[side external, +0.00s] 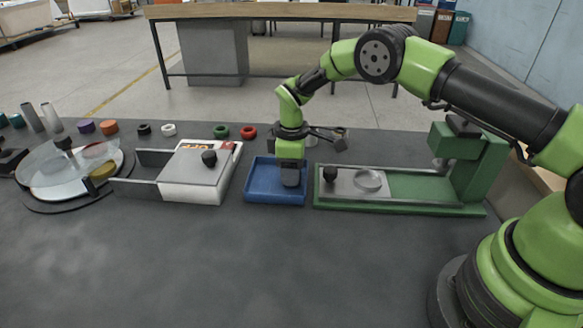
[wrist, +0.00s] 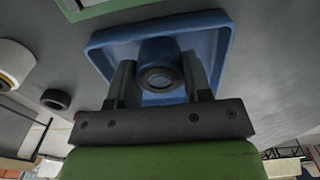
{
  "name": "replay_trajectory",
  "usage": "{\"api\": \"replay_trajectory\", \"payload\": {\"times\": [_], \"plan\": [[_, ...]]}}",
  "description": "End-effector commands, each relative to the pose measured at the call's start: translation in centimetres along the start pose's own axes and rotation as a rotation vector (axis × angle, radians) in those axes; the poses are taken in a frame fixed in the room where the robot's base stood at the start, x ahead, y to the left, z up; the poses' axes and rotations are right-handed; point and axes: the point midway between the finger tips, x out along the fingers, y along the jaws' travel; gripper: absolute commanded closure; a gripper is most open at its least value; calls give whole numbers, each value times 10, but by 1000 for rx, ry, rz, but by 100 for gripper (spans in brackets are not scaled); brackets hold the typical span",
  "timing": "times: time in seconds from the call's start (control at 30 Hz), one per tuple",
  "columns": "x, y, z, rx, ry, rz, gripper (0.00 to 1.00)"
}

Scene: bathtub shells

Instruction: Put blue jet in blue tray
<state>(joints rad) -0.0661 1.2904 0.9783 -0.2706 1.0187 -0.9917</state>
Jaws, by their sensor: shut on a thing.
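The blue tray (side external: 262,191) sits on the dark table near the middle of the side view. It fills the middle of the wrist view (wrist: 104,42). My gripper (side external: 291,184) points down over the right part of this tray. In the wrist view my gripper (wrist: 160,76) has a finger on each side of the blue jet (wrist: 157,52), a short round blue piece with a dark ring at its near end. The gripper is shut on the jet, within the tray's outline. The side view does not show the jet clearly, and whether it touches the tray floor cannot be told.
A green fixture (side external: 430,188) with a grey slide plate stands right of the tray. A white box (side external: 190,194) with a grey lid is to the left, then a round tray (side external: 58,190) under a clear cover. Several coloured rings lie behind. The front table is clear.

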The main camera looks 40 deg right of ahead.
Motion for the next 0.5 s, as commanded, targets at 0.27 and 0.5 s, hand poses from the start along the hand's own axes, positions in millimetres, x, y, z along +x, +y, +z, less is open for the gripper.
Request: {"api": "replay_trajectory", "payload": {"times": [0.27, 0.5], "plan": [[2, 0, 0, 0, 0, 0, 30], [0, 0, 0, 0, 0, 0, 30]]}}
